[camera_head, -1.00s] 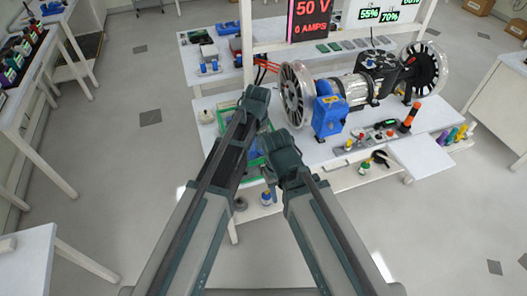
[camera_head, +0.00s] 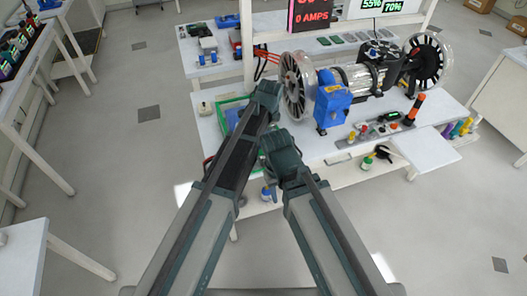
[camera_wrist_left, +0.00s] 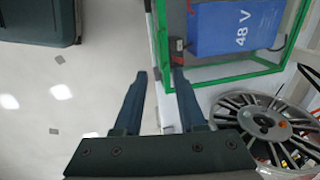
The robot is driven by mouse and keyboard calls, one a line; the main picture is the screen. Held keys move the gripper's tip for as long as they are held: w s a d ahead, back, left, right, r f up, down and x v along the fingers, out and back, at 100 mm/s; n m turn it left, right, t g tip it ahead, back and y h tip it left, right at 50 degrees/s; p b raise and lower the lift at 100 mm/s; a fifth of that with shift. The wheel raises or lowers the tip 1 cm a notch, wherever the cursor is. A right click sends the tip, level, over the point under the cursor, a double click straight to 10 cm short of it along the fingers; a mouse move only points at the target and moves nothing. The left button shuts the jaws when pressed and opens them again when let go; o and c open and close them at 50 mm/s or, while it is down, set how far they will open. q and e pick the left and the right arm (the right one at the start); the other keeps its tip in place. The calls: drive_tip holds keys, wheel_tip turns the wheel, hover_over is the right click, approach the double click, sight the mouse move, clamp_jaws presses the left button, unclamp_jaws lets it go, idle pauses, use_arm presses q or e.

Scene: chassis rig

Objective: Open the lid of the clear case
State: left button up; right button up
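The clear case (camera_head: 220,117), a green-edged box, stands on the left end of the white bench, partly hidden by my left arm. In the left wrist view its green frame (camera_wrist_left: 240,74) surrounds a blue 48 V battery (camera_wrist_left: 232,27), and a small red and black part (camera_wrist_left: 179,45) shows at its near side. My left gripper (camera_wrist_left: 157,85) is open and empty, its right fingertip close to the case's frame; I cannot tell if they touch. In the head view it reaches over the case's right side. My right gripper (camera_head: 282,155) is in front of the bench; its fingers are hidden.
A spoked wheel (camera_wrist_left: 265,122) stands right of the case, joined to the motor rig with a blue unit (camera_head: 332,103). Red cables (camera_head: 266,59) run behind. A lower shelf (camera_head: 345,177) holds small items. Floor left of the bench is clear.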

use_arm(q)
wheel_tip(320, 180, down, 8)
drive_tip(key=w+b, duration=0.1)
drive_tip(key=b, duration=0.6)
drive_tip(key=shift+w+a+f, duration=0.15)
drive_tip(key=shift+w+a, duration=0.1)
drive_tip(key=shift+a, duration=0.05)
clamp_jaws()
idle(0.8)
